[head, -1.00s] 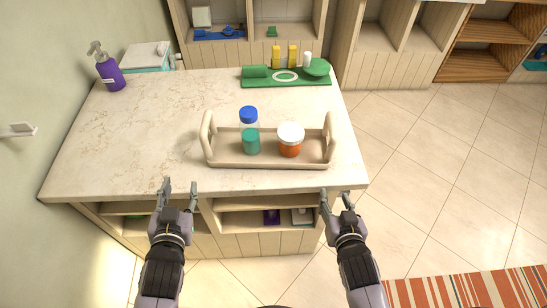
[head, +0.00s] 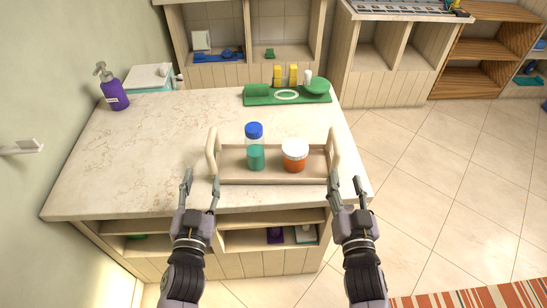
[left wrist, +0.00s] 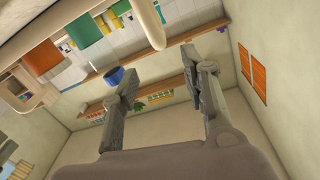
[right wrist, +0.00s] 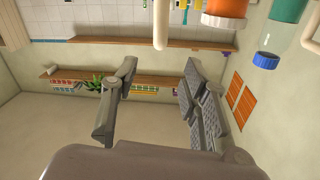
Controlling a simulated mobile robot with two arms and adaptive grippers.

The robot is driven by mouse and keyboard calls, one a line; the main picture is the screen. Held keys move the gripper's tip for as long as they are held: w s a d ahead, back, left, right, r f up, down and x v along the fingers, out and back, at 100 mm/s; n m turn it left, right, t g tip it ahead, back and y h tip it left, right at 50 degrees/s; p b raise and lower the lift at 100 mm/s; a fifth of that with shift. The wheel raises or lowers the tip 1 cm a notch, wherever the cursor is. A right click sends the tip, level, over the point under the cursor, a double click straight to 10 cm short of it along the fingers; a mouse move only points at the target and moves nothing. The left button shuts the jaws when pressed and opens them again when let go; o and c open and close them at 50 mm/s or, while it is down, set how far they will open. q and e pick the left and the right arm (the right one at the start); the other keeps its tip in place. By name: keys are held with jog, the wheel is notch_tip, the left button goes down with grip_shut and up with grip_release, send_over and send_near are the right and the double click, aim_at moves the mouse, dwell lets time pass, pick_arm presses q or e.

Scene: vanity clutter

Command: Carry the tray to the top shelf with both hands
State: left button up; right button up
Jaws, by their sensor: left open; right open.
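The beige tray (head: 250,180) rests near the counter's front edge, with an upright handle at each end. It carries a teal bottle (head: 256,158) with a blue cap and an orange jar (head: 294,160) with a white lid, both upright. My left gripper (head: 200,181) is open, just in front of the left handle (head: 211,150); that handle also shows ahead of its fingers in the left wrist view (left wrist: 150,22). My right gripper (head: 346,181) is open near the right handle (head: 335,150), which also shows ahead in the right wrist view (right wrist: 160,25). Both grippers are empty.
The marble counter (head: 130,165) is mostly clear. A purple pump bottle (head: 113,92) stands at its back left, and a green mat (head: 260,100) with several items lies at the back. Open shelf units (head: 378,50) line the back. The tiled floor (head: 440,170) at right is free.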

aim_at(209, 147)
pick_arm(q)
jog(key=w, duration=1.5)
pick_arm(e)
jog(key=w, duration=1.5)
pick_arm(q)
jog(key=shift+c, duration=0.2)
pick_arm(e)
jog(key=shift+c, duration=0.2)
pick_arm(q)
grip_shut()
pick_arm(e)
grip_shut()
